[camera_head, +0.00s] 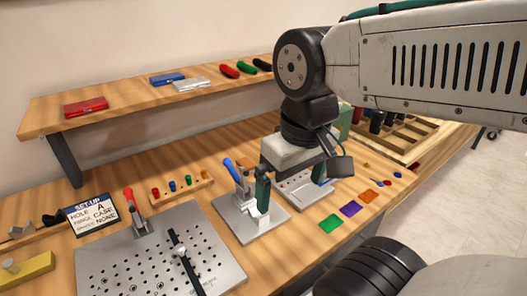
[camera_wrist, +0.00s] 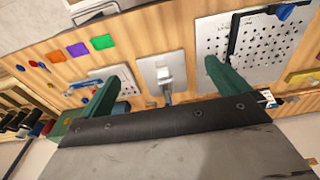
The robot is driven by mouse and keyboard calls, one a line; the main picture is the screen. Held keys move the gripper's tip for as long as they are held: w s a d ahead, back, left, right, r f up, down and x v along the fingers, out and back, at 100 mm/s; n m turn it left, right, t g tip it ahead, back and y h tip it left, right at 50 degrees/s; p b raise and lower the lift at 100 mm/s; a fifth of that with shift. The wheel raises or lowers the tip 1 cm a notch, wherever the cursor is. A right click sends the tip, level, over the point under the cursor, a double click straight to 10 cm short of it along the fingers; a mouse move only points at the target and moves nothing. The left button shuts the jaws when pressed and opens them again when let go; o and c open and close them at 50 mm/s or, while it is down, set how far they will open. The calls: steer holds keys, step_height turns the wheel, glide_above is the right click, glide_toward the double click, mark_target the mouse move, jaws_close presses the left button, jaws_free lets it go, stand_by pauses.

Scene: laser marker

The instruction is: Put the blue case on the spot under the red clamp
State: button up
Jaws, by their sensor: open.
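The blue case (camera_head: 168,79) lies on the raised wooden shelf, beside a silver case (camera_head: 191,85). The red clamp (camera_head: 131,205) stands upright at the back edge of a large perforated metal plate (camera_head: 110,270); that plate also shows in the wrist view (camera_wrist: 215,45). The spot under the clamp is too small to make out. My gripper (camera_head: 292,195) is open, with nothing between its green fingers. It hangs over the bench, right of the red clamp and well away from the blue case. The wrist view shows both fingers (camera_wrist: 162,72) apart.
A blue-handled clamp (camera_head: 236,172) stands on a smaller plate near my gripper. A red case (camera_head: 86,107) and several cylinders share the shelf. A sign (camera_head: 91,213) stands left of the red clamp. A black bar (camera_head: 186,262) crosses the perforated plate. Coloured squares (camera_head: 350,208) lie right.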

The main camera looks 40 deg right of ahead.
steer(key=w+r, duration=1.1)
steer(key=w, duration=0.2)
step_height(320, 180, up, 5)
steer(key=g, duration=0.1)
glide_above(168, 78)
steer(key=shift+s, duration=0.25)
steer(key=shift+w+a+f, duration=0.1)
steer(key=shift+w+f, duration=0.1)
steer(key=shift+w, duration=0.1)
steer(key=shift+f, duration=0.3)
steer(key=f, duration=0.7)
steer(key=shift+d+f, duration=0.1)
steer(key=shift+d, duration=0.1)
